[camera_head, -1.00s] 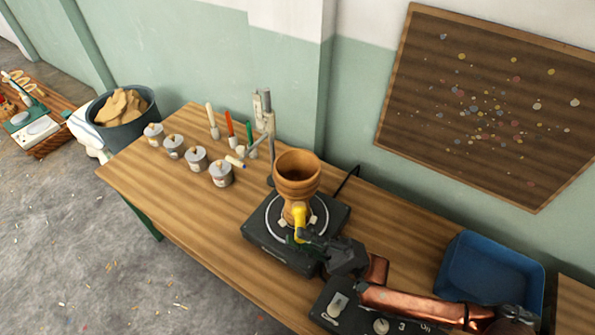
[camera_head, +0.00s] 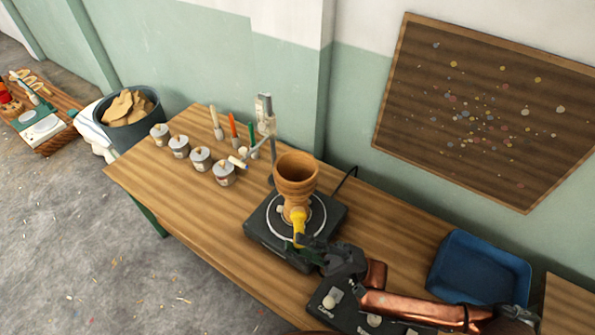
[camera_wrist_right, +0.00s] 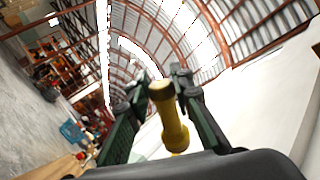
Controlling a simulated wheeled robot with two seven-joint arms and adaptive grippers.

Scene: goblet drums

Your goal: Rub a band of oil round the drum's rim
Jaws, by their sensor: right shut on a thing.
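The goblet drum (camera_head: 296,181) is brown and stands upright, its open mouth up, on a black turntable (camera_head: 268,247) with a pale ring. My right gripper (camera_head: 302,241), reaching in from the lower right, is shut on a yellow-handled tool (camera_head: 299,222). The tool is upright in front of the drum's narrow foot, below the rim. I cannot tell whether it touches the drum. In the right wrist view the yellow handle (camera_wrist_right: 168,115) stands between the dark fingers; the tool's working end is not clear. My left gripper is not in view.
Several lidded cans (camera_head: 200,158) and upright brushes (camera_head: 234,130) stand left of the drum. A metal stand (camera_head: 268,130) rises close behind it. A control box (camera_head: 328,297) with knobs lies under my right arm. A blue tray (camera_head: 480,270) is at the right. The table's front left is clear.

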